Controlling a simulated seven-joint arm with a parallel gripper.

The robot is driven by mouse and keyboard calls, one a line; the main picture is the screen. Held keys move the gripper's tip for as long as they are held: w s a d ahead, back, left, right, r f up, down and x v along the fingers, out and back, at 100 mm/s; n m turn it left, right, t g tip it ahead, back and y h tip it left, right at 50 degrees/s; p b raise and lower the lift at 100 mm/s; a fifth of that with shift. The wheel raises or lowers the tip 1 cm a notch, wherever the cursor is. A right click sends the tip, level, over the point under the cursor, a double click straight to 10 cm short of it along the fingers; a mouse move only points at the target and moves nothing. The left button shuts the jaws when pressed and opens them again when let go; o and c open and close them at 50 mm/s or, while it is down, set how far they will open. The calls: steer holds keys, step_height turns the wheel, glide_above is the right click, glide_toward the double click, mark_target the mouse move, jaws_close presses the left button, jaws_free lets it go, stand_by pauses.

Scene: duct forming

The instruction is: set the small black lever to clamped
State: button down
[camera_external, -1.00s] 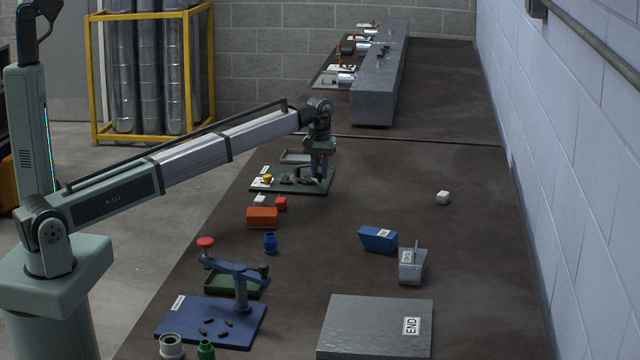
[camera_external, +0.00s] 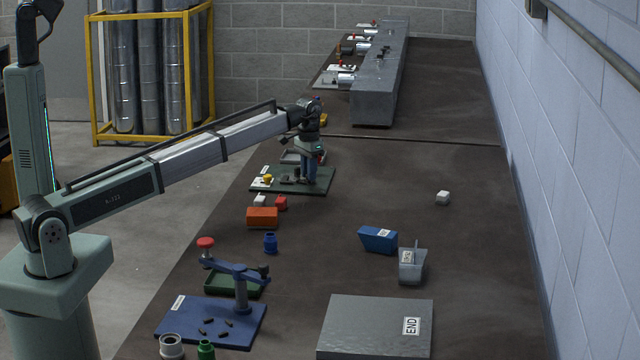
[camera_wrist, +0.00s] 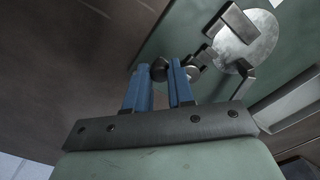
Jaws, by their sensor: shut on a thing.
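The small black lever shows in the wrist view as a dark knob (camera_wrist: 158,70) between the two blue fingers of my gripper (camera_wrist: 165,70). My gripper is shut on it. A round metal disc (camera_wrist: 245,40) with dark brackets sits just right of the fingers on a green plate (camera_wrist: 180,30). In the external view my gripper (camera_external: 308,180) points down at the right part of the green board (camera_external: 320,188). The lever is hidden or too small to make out there, and its setting cannot be read.
On the board's left are a yellow piece (camera_external: 267,179) and dark parts (camera_external: 287,180). The table right of the board is mostly clear.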

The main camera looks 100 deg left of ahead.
steer(key=shift+s, duration=0.15)
stand_by(0.3)
steer(key=c, duration=1)
jaws_free()
steer(key=shift+o, duration=0.2)
step_height(320, 180, up, 14)
